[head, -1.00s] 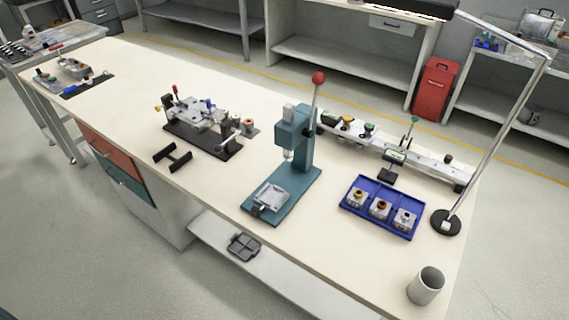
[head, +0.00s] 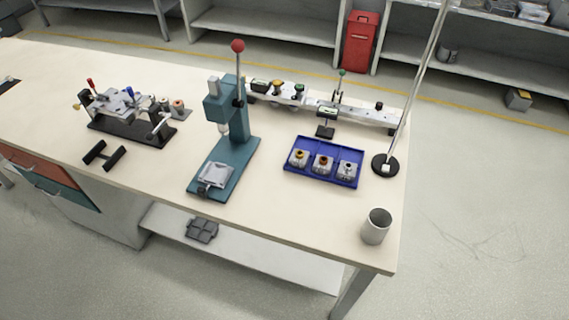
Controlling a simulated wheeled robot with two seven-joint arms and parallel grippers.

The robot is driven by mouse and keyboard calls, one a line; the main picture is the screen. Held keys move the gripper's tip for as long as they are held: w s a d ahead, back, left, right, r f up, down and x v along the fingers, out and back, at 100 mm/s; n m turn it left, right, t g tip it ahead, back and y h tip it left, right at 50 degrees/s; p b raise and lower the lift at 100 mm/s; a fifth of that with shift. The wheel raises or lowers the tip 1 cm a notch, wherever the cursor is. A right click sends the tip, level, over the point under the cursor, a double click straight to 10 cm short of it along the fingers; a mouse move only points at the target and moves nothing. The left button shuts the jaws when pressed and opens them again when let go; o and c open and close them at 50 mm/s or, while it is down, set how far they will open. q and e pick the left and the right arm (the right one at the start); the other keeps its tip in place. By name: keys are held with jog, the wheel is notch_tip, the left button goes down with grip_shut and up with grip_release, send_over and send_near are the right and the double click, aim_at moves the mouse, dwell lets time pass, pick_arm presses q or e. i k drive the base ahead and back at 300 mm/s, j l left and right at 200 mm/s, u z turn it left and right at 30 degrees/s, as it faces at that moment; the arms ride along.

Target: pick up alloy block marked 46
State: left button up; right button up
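Three small silvery blocks stand in the blue tray on the bench in the head view. The left block (head: 299,158) has a yellow-orange top fitting, the middle block (head: 322,165) a brown-orange one, and the right block (head: 347,170) a dark one. The blue tray (head: 312,178) has dividers between them. No marking is readable at this size, so I cannot tell which block, if any, is marked 46. Neither of my grippers shows in this view.
A teal press (head: 238,150) with a red-knobbed lever stands left of the tray. A lamp base (head: 385,165) and a grey cup (head: 376,226) are to its right. A long rail (head: 365,117) lies behind. A grey-and-yellow object (head: 518,99) lies on the open floor at right.

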aim_at(347, 177)
jog(key=k+l+z, duration=0.1)
jog(key=l, duration=0.3)
jog(key=k+l+z, duration=0.1)
jog(key=l, duration=0.3)
jog(key=k+l+z, duration=0.1)
jog(key=k+l, duration=0.15)
jog(key=l, duration=0.15)
jog(key=k+l+z, duration=0.1)
jog(key=l, duration=0.35)
jog(key=k+l+z, duration=0.1)
jog(key=l, duration=0.3)
